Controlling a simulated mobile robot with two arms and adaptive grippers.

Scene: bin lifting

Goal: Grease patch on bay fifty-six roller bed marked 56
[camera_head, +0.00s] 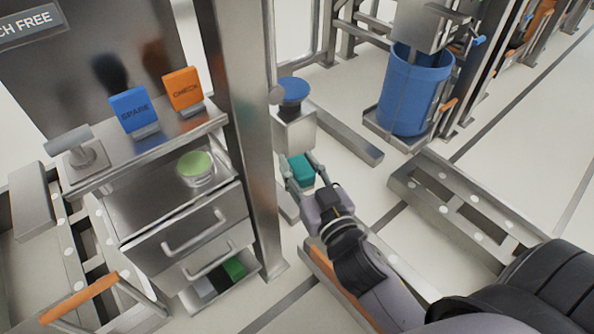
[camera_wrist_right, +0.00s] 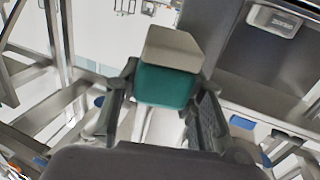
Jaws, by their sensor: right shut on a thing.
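My right gripper (camera_head: 302,172) reaches in from the lower right beside a metal post, with its fingers shut on a teal block (camera_head: 301,169). In the right wrist view the teal block (camera_wrist_right: 165,86) sits between the fingers, with a grey block-shaped part (camera_wrist_right: 172,48) beyond it. A metal box with a blue round top (camera_head: 293,125) shows just beyond the gripper; I cannot tell whether it touches the held block. A round tin with a pale green top (camera_head: 195,168) stands on the drawer unit. I see no mark 56 and no clear grease patch. My left gripper is not in view.
The drawer unit (camera_head: 190,215) stands at left, below a shelf with a blue SPARE sign (camera_head: 134,109) and an orange CHECK sign (camera_head: 183,88). A metal post (camera_head: 240,120) stands left of my gripper. A blue bin (camera_head: 414,90) is upper right. A low metal frame (camera_head: 465,205) lies right.

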